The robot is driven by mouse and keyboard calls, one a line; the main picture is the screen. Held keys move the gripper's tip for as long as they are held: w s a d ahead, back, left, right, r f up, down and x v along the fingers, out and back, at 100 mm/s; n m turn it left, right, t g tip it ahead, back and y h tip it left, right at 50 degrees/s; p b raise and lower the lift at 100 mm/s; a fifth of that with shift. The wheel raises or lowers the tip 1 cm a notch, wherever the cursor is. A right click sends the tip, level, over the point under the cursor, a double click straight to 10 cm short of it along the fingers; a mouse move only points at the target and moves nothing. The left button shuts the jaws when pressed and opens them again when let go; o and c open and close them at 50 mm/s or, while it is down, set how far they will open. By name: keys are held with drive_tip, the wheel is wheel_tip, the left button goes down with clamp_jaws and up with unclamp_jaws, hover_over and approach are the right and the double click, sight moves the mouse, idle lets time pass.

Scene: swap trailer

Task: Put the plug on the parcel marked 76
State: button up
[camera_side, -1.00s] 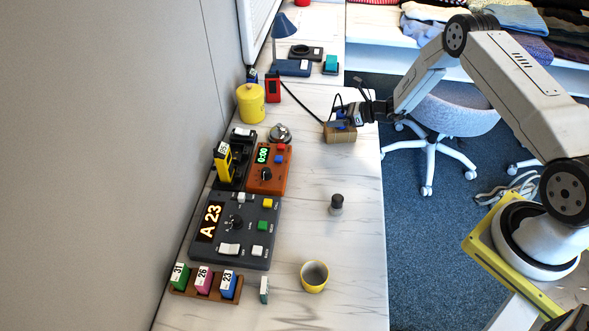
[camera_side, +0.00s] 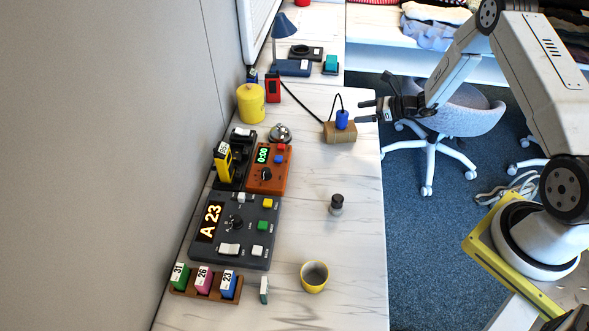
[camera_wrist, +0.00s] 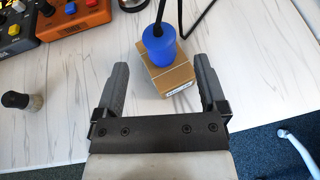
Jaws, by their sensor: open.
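The plug (camera_side: 342,119) is blue with a black cable rising from its top. It stands upright on top of a brown cardboard parcel (camera_side: 340,133) near the table's right edge. In the wrist view the plug (camera_wrist: 158,45) sits on the parcel (camera_wrist: 170,75), ahead of my fingertips. A label shows on the parcel's side, but its number is too small to read. My gripper (camera_side: 366,111) is open and empty, just right of the plug and apart from it. In the wrist view my two fingers (camera_wrist: 160,75) are spread, with nothing held between them.
The black cable (camera_side: 300,102) runs back left over the table. A yellow canister (camera_side: 250,104), an orange timer box (camera_side: 270,168) and a dark control panel (camera_side: 236,231) stand on the left. A black-topped bottle (camera_side: 336,205) and a yellow cup (camera_side: 314,277) stand nearer. Table between them is clear.

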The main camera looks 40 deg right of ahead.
drive_tip(key=shift+v, duration=1.85)
drive_tip(key=s+a+r+n+g, duration=0.3)
drive_tip(key=s+a+n+g, duration=0.1)
drive_tip(key=a+n, duration=0.25)
drive_tip(key=s+a+r+n+g, duration=0.3)
drive_tip(key=s+a+n+g, duration=0.15)
drive_tip(key=a+n, duration=0.2)
drive_tip(key=s+a+r+n+h, duration=0.5)
drive_tip(key=s+n, duration=0.6)
drive_tip(key=n, duration=0.5)
wheel_tip(320, 180, up, 3)
drive_tip(key=h, duration=0.2)
drive_tip(key=shift+a+r+h, duration=0.15)
drive_tip(key=shift+a+h, duration=0.05)
drive_tip(key=shift+h, duration=0.2)
